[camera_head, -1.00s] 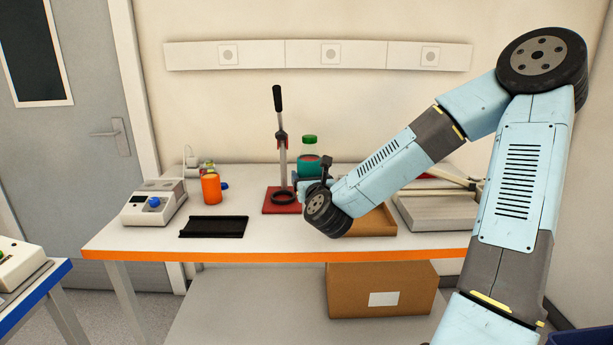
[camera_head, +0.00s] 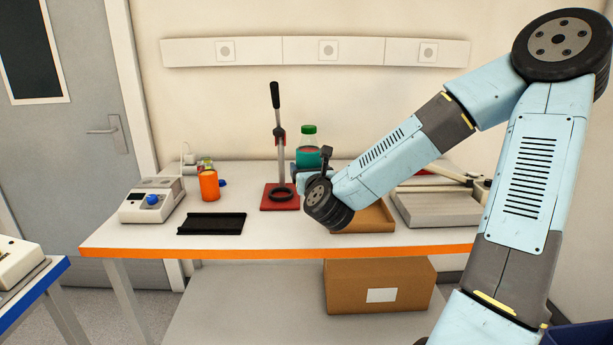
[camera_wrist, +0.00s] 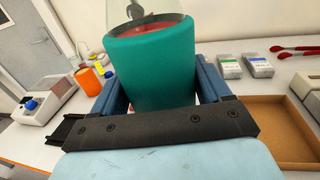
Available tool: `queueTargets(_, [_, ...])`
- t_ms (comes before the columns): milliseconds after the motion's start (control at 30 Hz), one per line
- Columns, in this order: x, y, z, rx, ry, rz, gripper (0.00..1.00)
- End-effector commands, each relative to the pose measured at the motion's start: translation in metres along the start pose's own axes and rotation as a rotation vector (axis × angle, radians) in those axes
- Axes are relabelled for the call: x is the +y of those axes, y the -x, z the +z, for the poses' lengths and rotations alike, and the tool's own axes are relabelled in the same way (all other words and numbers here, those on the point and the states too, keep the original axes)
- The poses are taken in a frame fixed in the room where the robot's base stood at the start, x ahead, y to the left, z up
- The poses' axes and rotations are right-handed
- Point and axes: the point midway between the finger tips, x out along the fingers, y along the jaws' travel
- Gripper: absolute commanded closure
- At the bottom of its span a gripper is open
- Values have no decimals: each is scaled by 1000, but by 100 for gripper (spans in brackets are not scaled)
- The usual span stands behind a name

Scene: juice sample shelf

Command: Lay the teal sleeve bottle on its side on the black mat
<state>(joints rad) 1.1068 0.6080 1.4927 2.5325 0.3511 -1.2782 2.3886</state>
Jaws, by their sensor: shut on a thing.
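The teal sleeve bottle (camera_head: 308,156) has a green cap, clear glass at the neck and a wide teal sleeve. It stands upright at the end of my arm, behind my wrist in the head view. In the wrist view the teal sleeve (camera_wrist: 155,65) fills the space between the blue fingers of my gripper (camera_wrist: 155,95), which is shut on it. The bottle's base is hidden. The black mat (camera_head: 212,223), a dark tray-like piece with raised edges, lies empty at the left front of the table; its edge also shows in the wrist view (camera_wrist: 68,130).
A red-based press stand (camera_head: 279,196) with a tall lever stands between mat and bottle. An orange container (camera_head: 209,185) is just behind the mat, and a white device (camera_head: 152,200) is left of it. A wooden tray (camera_head: 368,218) lies below my wrist.

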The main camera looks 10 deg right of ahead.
Motion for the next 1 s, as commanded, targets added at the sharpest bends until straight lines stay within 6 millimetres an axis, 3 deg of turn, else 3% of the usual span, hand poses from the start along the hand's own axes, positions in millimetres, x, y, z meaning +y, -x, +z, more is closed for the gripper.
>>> queueTargets(1000, [0, -1, 80, -2, -2, -2, 79])
